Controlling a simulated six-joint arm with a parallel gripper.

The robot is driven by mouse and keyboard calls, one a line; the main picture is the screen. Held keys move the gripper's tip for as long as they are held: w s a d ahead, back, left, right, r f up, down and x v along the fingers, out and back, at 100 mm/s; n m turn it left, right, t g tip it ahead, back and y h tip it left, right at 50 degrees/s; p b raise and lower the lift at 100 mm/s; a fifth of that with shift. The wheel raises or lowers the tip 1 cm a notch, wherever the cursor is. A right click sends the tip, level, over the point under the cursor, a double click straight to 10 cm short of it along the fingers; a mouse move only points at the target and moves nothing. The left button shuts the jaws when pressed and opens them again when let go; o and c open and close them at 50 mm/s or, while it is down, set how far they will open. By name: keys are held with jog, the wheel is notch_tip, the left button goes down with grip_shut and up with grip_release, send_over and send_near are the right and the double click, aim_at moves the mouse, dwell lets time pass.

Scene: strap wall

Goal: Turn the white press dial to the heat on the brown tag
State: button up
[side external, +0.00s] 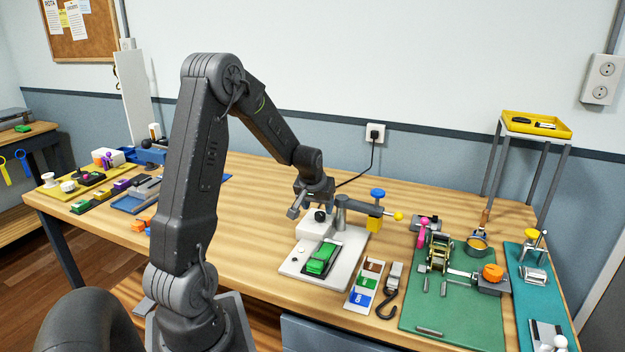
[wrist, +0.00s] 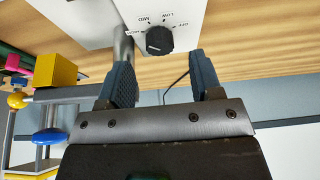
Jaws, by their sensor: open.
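In the side view my gripper (side external: 304,204) is close to the dial. The brown tag (side external: 374,266) lies on a white card; its word is unreadable.
A green block (side external: 322,257) lies on the press plate. A hook (side external: 387,303) and a green mat (side external: 460,315) with hardware lie to the right.

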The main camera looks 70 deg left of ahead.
jog(key=x, duration=0.3)
jog(key=shift+f, duration=0.25)
jog(key=shift+a+m+t+h, duration=0.15)
jog(key=shift+m+t+h, duration=0.3)
jog(key=shift+m, duration=1.05)
jog(key=s+d+r+n, duration=0.1)
jog(key=d+r, duration=0.1)
jog(key=r, duration=0.4)
jog(key=s+d+r+n, duration=0.1)
jog(key=s+d+r, duration=0.1)
jog(key=r, duration=0.4)
jog(key=shift+s+r+n+g+y, duration=0.3)
jog(key=shift+r+n+g+y, duration=0.1)
jog(key=shift+g+y, duration=0.05)
jog(key=m+g+h, duration=0.3)
jog(key=m, duration=0.9)
send_over(320, 213)
notch_tip(320, 213, down, 13)
jog(key=shift+r, duration=0.1)
